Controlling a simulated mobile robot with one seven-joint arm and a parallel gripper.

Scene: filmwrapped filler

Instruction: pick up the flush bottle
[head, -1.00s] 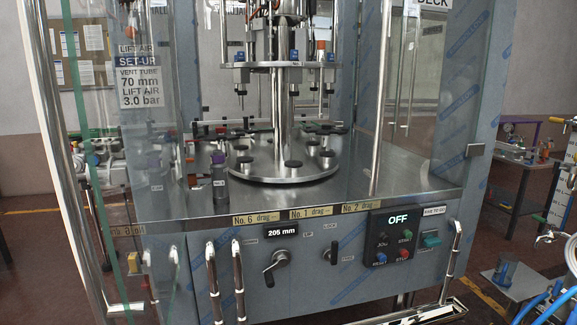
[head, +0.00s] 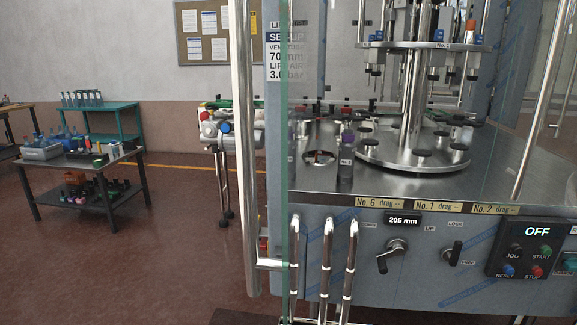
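No bottle in view can be read as the flush bottle. A dark bottle with a purple top (head: 347,161) stands upright on the steel deck (head: 325,194) of the filling machine, left of the round carousel plate (head: 400,160). A similar purple-topped shape shows at the glass edge to its left; I cannot tell whether it is a reflection. Several small bottles (head: 82,99) stand in a row on a teal table at the far left, too small to identify. My gripper is not in view.
A glass door with a pale upright post (head: 243,150) stands at the machine's left front. Chrome handles (head: 326,255) stick up before the front panel (head: 420,270). A dark table (head: 120,158) with containers stands at left. Red floor (head: 130,265) is open between.

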